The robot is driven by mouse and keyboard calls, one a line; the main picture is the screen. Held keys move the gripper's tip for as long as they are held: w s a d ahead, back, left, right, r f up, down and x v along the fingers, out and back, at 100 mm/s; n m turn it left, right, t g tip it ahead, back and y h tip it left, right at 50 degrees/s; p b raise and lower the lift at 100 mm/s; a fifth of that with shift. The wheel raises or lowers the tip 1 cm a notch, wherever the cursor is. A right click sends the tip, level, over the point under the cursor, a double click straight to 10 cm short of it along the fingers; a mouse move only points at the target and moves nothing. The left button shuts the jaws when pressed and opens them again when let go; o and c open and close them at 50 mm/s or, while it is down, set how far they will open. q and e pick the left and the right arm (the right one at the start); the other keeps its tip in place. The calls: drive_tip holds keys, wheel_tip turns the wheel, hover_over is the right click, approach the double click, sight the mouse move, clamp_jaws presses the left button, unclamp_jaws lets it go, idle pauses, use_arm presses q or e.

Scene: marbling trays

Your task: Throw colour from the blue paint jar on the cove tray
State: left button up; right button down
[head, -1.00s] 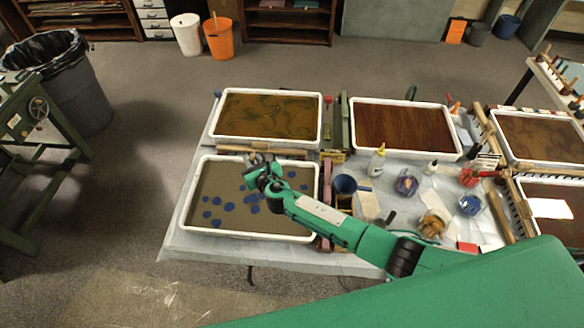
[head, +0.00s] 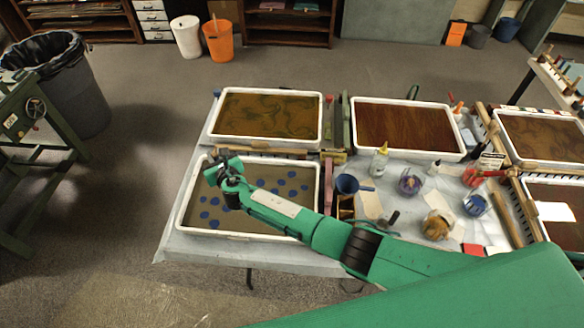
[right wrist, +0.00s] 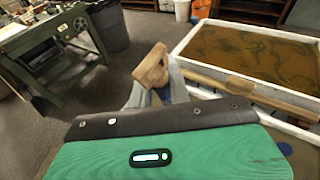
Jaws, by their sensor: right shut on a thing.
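A white-rimmed tray (head: 183,208) at near left holds grey-brown liquid with many round blue spots (head: 204,215). My right gripper (head: 222,160) is over this tray's far left part. In the right wrist view its grey fingers (right wrist: 155,94) are shut on a wooden-handled tool (right wrist: 151,66), probably a brush, with some blue showing by it. The tool's far end is hidden. A jar with blue paint (head: 474,204) stands on the table to the right, apart from the gripper. No label shows which tray is the cove tray. My left gripper is not in view.
Behind the spotted tray is a brown-patterned tray (head: 214,130), and a dark brown tray (head: 355,125) lies right of that.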

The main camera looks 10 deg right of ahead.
idle(0.3)
wheel_tip(320, 180, down, 5)
drive_tip(key=b, duration=0.4)
wheel_tip(320, 180, up, 5)
drive_tip(key=p, duration=0.4)
drive_tip(key=shift+r+p, duration=0.2)
drive_tip(key=shift+p, duration=0.15)
drive_tip(key=shift+f, duration=0.2)
